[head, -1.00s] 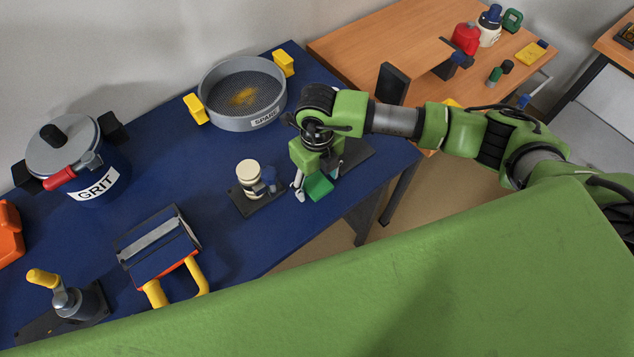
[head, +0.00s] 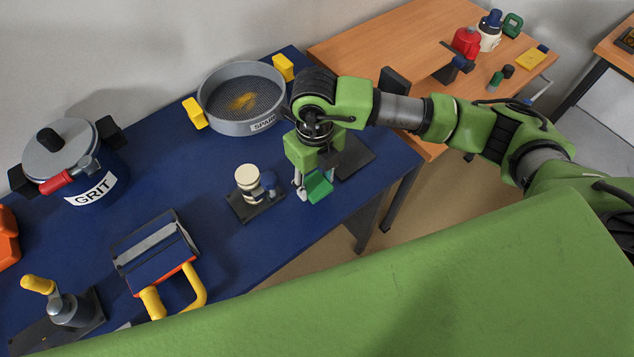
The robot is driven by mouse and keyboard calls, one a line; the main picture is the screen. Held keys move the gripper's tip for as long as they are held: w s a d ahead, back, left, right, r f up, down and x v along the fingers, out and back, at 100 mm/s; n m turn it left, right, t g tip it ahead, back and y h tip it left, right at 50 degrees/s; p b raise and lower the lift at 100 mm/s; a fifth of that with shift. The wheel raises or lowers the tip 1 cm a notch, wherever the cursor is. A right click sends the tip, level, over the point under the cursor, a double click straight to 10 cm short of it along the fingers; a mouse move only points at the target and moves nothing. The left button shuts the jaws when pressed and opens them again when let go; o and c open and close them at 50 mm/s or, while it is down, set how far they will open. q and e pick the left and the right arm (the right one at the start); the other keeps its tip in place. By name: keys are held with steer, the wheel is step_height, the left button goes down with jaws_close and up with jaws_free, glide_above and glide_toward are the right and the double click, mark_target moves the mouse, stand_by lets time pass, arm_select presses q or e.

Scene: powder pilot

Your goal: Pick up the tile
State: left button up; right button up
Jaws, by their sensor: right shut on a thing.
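The green tile (head: 319,187) is at the front edge of the blue table, under my right gripper. My right gripper (head: 312,184) points down and is shut on the tile, one finger showing at the tile's left side. The tile looks tilted; I cannot tell whether it is clear of the table. The gripper body hides part of it. My left gripper is not in view.
A cream and blue piece on a dark base (head: 249,183) stands just left of the gripper. A grey sieve (head: 222,118) and a pot marked GRIT (head: 90,185) stand behind. A dark plate (head: 352,158) lies to the right. The table's middle is clear.

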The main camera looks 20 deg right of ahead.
steer(key=s+a+r+b, duration=0.3)
steer(key=s+a+r, duration=0.3)
steer(key=s+r, duration=0.2)
steer(key=shift+s+a, duration=0.2)
steer(key=shift+s, duration=1.05)
steer(key=shift+w, duration=0.1)
